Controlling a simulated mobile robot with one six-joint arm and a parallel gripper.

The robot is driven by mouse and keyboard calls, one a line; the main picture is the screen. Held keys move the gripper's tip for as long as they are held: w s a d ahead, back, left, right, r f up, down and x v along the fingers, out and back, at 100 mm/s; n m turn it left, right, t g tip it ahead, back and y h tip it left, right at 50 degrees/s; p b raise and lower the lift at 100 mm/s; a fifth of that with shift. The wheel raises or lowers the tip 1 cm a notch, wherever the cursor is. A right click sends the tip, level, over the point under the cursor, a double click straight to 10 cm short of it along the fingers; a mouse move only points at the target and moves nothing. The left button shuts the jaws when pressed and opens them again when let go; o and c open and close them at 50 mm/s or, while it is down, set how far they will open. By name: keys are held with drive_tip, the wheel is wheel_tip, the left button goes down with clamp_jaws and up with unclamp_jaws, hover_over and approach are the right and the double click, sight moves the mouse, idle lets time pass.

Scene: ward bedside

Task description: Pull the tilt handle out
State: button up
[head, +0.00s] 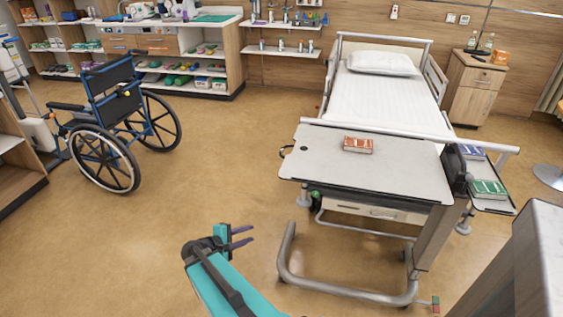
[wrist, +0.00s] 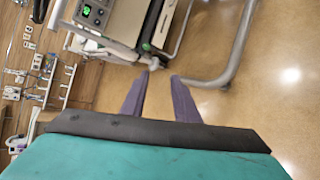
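The overbed table (head: 320,165) stands across the foot of the bed with a pale top. A small dark loop (head: 286,152) sticks out at its left edge; it may be the tilt handle, but I cannot tell for sure. My gripper (head: 251,235) is in front of and left of the table, lower in the picture and apart from it. Its two purple fingers are spread with nothing between them. No handle is clear there.
The curved floor frame (head: 345,293) reaches forward under the table. A wheelchair (head: 115,130) stands at left. The floor between is clear.

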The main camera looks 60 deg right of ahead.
drive_tip(key=w+d+r+n+h+b, duration=0.15)
drive_tip(key=d+r+h+b, duration=0.25)
drive_tip(key=d+r, duration=0.5)
drive_tip(key=n+t+h+b, duration=0.2)
drive_tip(key=h+b, duration=0.2)
approach(282, 151)
drive_tip(key=a, duration=0.1)
drive_tip(key=a+f, duration=0.1)
drive_tip(key=a, duration=0.1)
drive_tip(key=shift+w+a+f+m, duration=0.2)
drive_tip(key=shift+a+f+m, duration=0.05)
drive_tip(key=shift+f, duration=0.05)
drive_tip(key=d+r, duration=0.1)
drive_tip(key=d, duration=0.3)
drive_tip(key=d+r, duration=0.1)
drive_tip(key=d, duration=0.4)
drive_tip(key=d+r+p, duration=0.1)
drive_tip(key=d, duration=0.3)
drive_tip(key=shift+s+d, duration=0.2)
drive_tip(key=shift+d, duration=0.05)
clamp_jaws()
drive_tip(key=shift+g, duration=0.3)
